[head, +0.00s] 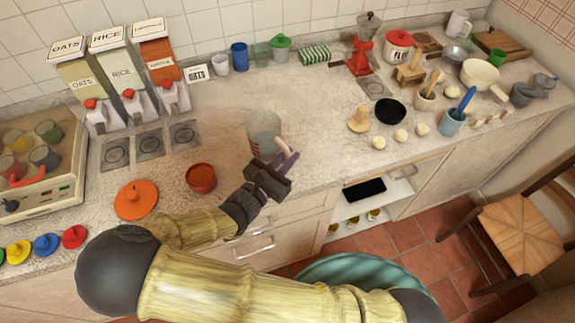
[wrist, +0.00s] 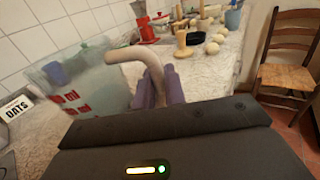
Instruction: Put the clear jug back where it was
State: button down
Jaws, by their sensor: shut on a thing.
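The clear jug (head: 263,128) is a see-through vessel with red markings, upright near the middle of the counter in the head view. In the wrist view the jug (wrist: 85,88) fills the left side, and its pale curved handle runs between my fingers. My gripper (head: 286,160) has purple fingertips and is at the jug's near right side. In the wrist view my gripper (wrist: 160,88) is shut on the handle. I cannot tell whether the jug's base touches the counter.
A red-brown bowl (head: 201,178) and an orange lid (head: 136,200) lie left of my gripper. Dispensers (head: 122,75) stand at the back left. A black dish (head: 391,111) and pale round items (head: 400,136) lie to the right. The counter behind the jug is mostly clear.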

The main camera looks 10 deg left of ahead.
jog(key=shift+f, duration=1.9)
jog(key=shift+f, duration=0.2)
jog(key=c, duration=1.5)
grip_release()
jog(key=shift+o, duration=0.2)
jog(key=shift+r, duration=0.25)
jog(key=b+v, duration=0.2)
jog(key=v, duration=1)
